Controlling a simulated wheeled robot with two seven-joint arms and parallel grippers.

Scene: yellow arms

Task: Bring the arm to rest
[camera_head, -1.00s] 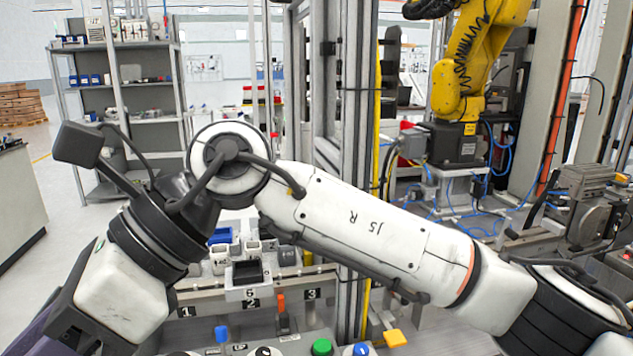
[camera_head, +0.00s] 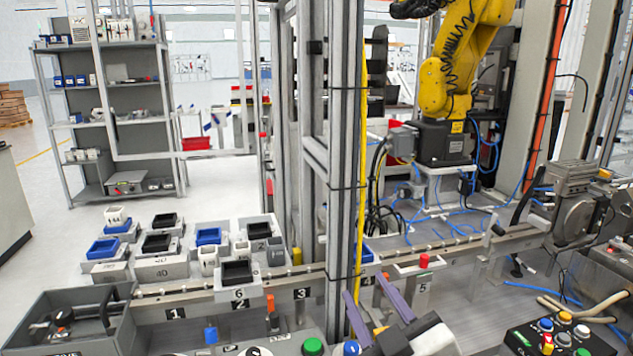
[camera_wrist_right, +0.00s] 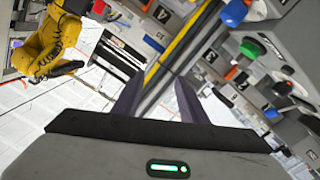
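My right gripper (camera_head: 364,284) shows at the bottom centre of the head view, with its two purple-grey fingers pointing up and apart. Its dark and white body lies at the lower edge, and the rest of the right arm is out of the picture. In the right wrist view, the same gripper (camera_wrist_right: 157,78) has its fingers spread with nothing held between them. In the head view the fingers overlap the front of the workbench (camera_head: 455,290), in front of the grey post; I cannot tell their exact distance from it. My left gripper is not in view.
A grey upright post (camera_head: 345,150) stands behind the right gripper. Small bins, some blue (camera_head: 208,237), stand on the left. A yellow robot arm (camera_head: 455,65) stands at the back. A button box (camera_head: 560,338) is at the lower right, a grey tray (camera_head: 60,305) at the lower left.

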